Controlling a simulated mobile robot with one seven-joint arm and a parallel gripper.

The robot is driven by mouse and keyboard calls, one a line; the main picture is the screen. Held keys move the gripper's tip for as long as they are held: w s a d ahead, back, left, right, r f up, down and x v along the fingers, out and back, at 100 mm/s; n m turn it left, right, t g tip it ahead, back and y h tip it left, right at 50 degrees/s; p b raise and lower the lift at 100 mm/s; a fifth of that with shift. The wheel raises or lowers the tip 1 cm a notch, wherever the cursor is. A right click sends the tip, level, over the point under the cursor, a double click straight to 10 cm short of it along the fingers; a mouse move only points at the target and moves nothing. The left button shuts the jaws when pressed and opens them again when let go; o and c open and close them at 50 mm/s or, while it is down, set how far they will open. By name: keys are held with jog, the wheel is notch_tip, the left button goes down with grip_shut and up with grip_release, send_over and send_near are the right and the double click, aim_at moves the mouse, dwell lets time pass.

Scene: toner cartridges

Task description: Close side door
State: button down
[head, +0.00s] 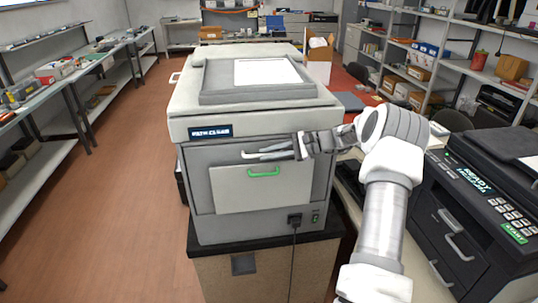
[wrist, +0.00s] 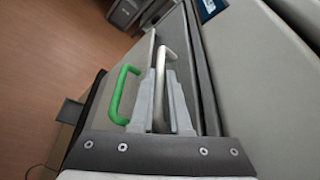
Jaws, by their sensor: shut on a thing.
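The grey copier (head: 255,115) stands on a cabinet in the head view. On its front is a light panel (head: 235,192) with a green handle (head: 263,171). A pale grey handle (head: 262,154) sits just above that panel. My gripper (head: 298,147) reaches in from the right at the copier's upper front. In the wrist view my gripper (wrist: 163,78) has its fingers shut around the pale handle (wrist: 161,58). The green handle (wrist: 121,95) is beside the left finger, apart from it. The frames do not clearly show which panel the pale handle belongs to or its exact angle.
A black printer (head: 475,190) stands on a table at the right, close to my arm. A cable (head: 294,255) hangs from the copier's lower front. Shelves line both sides. The floor (head: 135,190) left of the copier is free.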

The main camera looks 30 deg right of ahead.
jog(key=shift+w+d+r, duration=0.15)
jog(key=shift+w+r, duration=0.05)
jog(key=shift+w, duration=0.05)
jog(key=c, duration=1.2)
grip_release()
jog(key=shift+w, duration=0.1)
jog(key=shift+o, duration=0.2)
jog(key=b+v, duration=0.2)
jog(key=v, duration=1.5)
jog(key=shift+s, duration=0.25)
